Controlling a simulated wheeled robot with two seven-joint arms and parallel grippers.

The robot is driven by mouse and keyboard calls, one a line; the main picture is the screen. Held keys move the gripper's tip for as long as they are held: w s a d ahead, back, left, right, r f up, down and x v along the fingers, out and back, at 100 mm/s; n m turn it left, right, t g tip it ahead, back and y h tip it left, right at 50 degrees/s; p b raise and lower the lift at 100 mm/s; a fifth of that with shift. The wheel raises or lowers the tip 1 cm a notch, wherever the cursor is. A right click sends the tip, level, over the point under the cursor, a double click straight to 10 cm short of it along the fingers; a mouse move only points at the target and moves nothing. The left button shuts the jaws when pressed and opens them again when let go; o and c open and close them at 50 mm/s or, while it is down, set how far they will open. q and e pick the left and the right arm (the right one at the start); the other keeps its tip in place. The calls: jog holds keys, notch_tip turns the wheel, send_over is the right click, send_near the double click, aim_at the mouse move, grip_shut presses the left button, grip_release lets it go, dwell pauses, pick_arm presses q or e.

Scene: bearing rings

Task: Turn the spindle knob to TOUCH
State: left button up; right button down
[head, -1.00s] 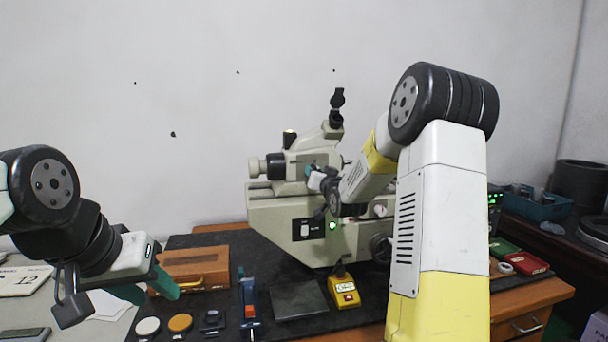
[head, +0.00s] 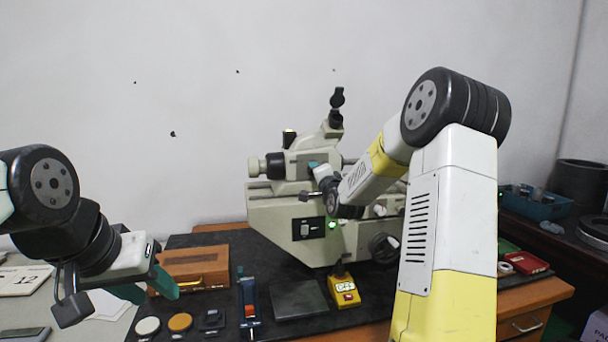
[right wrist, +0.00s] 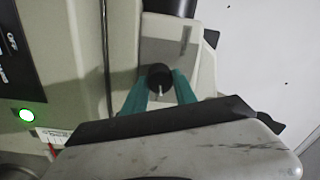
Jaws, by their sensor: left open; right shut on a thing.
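The spindle knob (right wrist: 159,75) is a small black round knob with a white pointer line, on the grey-green machine (head: 285,220). In the right wrist view the line points down in the picture. The teal fingers of my right gripper (right wrist: 161,88) are shut on the knob, one on each side. In the head view my right gripper (head: 316,168) is at the machine's upper body, and the knob cannot be made out there. No TOUCH marking is readable. My left gripper (head: 150,284) is open and empty at the left, above the bench and away from the machine.
A lit green lamp (head: 332,225) sits on the machine's front, beside a black switch panel (head: 308,229). A yellow device (head: 344,291), a grey plate (head: 299,299) and a wooden box (head: 195,267) stand in front and left. A blue bin (head: 535,203) is at the right.

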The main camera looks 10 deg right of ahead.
jog(key=shift+f+m, duration=0.15)
jog(key=shift+m, duration=0.75)
jog(key=c, duration=1)
grip_release()
